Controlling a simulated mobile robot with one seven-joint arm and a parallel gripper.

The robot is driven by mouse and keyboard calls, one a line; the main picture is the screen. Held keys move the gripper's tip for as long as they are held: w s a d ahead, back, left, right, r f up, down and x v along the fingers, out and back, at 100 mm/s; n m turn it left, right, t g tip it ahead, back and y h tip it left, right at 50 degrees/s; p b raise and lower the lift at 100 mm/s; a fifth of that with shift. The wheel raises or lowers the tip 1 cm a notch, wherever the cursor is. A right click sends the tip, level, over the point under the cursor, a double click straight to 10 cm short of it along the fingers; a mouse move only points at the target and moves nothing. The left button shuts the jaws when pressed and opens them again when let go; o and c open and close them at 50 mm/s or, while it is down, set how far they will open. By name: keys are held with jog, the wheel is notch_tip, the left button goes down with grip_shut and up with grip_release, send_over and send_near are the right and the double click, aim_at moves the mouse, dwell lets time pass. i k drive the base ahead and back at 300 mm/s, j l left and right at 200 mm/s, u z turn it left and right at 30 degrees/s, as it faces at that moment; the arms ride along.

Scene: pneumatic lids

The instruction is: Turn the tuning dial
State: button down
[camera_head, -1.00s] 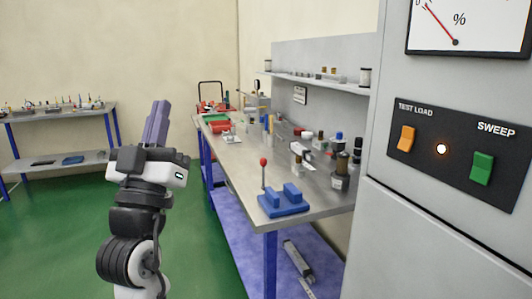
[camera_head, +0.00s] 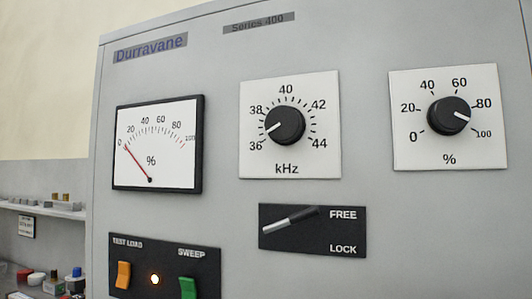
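The likely tuning dial is the black kHz knob (camera_head: 285,125) on a white square plate (camera_head: 290,165), marked 36 to 44. Its white pointer line aims lower left, near 36. Below it a metal lever (camera_head: 290,221) sits on a black plate (camera_head: 312,232) marked FREE and LOCK; its right end points up toward FREE. A second black knob (camera_head: 449,116) with a % scale is at the right; its pointer aims between 80 and 100. My gripper is not in the current view.
The grey cabinet front fills most of the view. A % meter (camera_head: 157,145) has its red needle near 0. Below it are an orange TEST LOAD switch (camera_head: 123,275), a glowing lamp (camera_head: 155,279) and a green SWEEP switch (camera_head: 188,288). A cluttered workbench shows at lower left.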

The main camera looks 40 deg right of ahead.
aim_at(285, 125)
jog(key=k+z, duration=0.1)
jog(key=z, duration=1.05)
